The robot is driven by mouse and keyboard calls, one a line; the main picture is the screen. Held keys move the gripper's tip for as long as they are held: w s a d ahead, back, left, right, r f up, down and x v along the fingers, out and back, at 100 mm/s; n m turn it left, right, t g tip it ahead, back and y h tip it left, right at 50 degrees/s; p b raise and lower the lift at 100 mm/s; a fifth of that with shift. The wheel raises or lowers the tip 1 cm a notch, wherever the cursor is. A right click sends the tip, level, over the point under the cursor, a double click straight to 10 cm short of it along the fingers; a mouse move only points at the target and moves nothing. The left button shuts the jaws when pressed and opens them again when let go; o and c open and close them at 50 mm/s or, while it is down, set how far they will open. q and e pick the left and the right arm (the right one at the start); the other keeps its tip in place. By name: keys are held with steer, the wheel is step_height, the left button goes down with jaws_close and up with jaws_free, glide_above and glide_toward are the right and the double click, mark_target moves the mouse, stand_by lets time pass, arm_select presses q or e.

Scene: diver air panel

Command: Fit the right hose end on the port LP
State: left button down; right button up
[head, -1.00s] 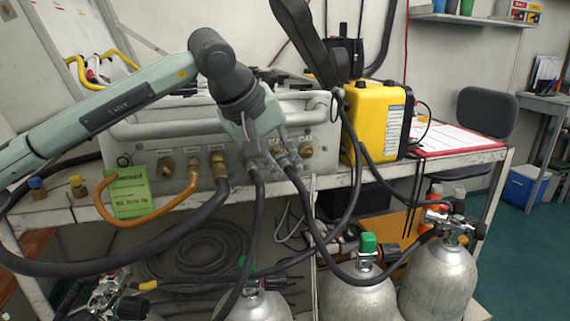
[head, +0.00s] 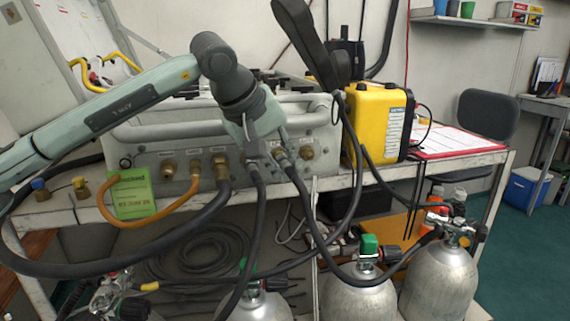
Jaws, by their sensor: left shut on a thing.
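The air panel (head: 150,150) is a pale box with a row of brass ports on its front. The labels above the ports are too small to read, so I cannot tell which is LP. My left gripper (head: 266,148) is at the right part of this row, shut on a hose end. Two dark hoses drop from there, a left hose (head: 257,195) and a right hose (head: 303,195). The right hose end (head: 281,157) is close against the panel front beside a bare brass port (head: 307,152). The gripper hides the contact, so I cannot tell whether it is seated. My right gripper does not show.
A yellow case (head: 377,125) stands right of the panel. An orange hose (head: 152,217) loops past a green tag (head: 131,192) at the left ports. Silver cylinders (head: 440,280) stand below the bench. A red-edged board (head: 455,142) lies on the right bench.

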arm_select(q)
steer(key=shift+w+a+r, duration=0.2)
steer(key=shift+w, duration=0.1)
steer(key=c, duration=1.5)
jaws_free()
steer(key=shift+w+f, duration=0.15)
steer(key=shift+o, duration=0.8)
steer(key=shift+d, duration=0.1)
steer(key=shift+s, duration=0.2)
